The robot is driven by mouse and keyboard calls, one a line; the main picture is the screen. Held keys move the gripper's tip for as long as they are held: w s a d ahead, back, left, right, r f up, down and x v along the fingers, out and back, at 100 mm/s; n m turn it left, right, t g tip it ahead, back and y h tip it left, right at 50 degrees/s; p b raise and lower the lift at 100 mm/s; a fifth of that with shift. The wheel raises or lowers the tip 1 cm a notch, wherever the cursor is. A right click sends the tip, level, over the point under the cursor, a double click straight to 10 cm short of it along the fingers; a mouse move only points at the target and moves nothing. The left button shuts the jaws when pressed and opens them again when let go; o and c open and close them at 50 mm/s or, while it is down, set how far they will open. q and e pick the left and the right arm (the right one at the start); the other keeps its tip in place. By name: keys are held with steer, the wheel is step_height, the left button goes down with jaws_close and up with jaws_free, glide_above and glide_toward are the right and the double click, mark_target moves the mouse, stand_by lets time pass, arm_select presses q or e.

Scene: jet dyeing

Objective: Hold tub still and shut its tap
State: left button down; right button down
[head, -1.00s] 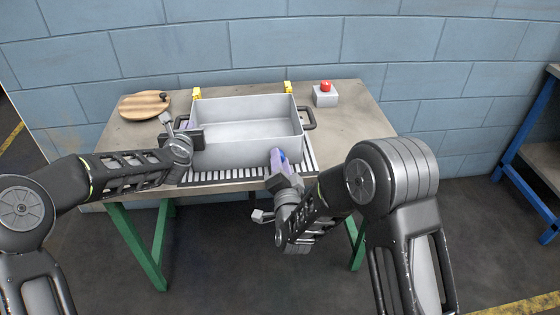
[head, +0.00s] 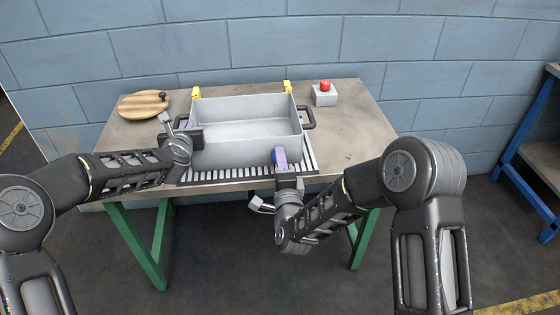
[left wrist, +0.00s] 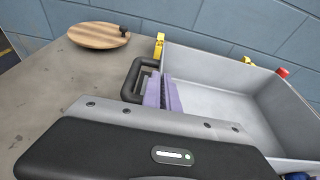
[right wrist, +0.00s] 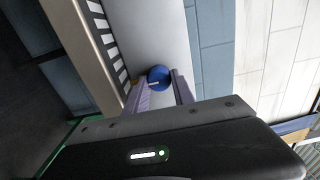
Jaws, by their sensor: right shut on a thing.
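The grey tub (head: 247,152) sits on the table with a black handle at each end. Its blue tap (head: 276,156) is on the near wall, and it also shows in the right wrist view (right wrist: 158,78) with a pale mark on it. My right gripper (head: 282,164) is shut on the tap from the front, its purple fingers (right wrist: 162,92) on either side of it. My left gripper (head: 190,132) is at the tub's left end. Its purple fingers (left wrist: 162,92) stand close together by the left handle (left wrist: 138,80); whether they grip is not clear.
A slatted black-and-white grate (head: 235,175) lies under the tub's front. Yellow blocks (head: 197,93) stand at its back corners. A round wooden board (head: 144,105) lies back left. A red button on a grey box (head: 325,95) stands back right. The table's right side is clear.

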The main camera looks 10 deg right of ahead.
steer(key=c, duration=1.1)
jaws_free()
steer(key=shift+o, duration=0.2)
steer(key=s, duration=1.2)
arm_select(q)
steer(key=c, duration=1.6)
jaws_free()
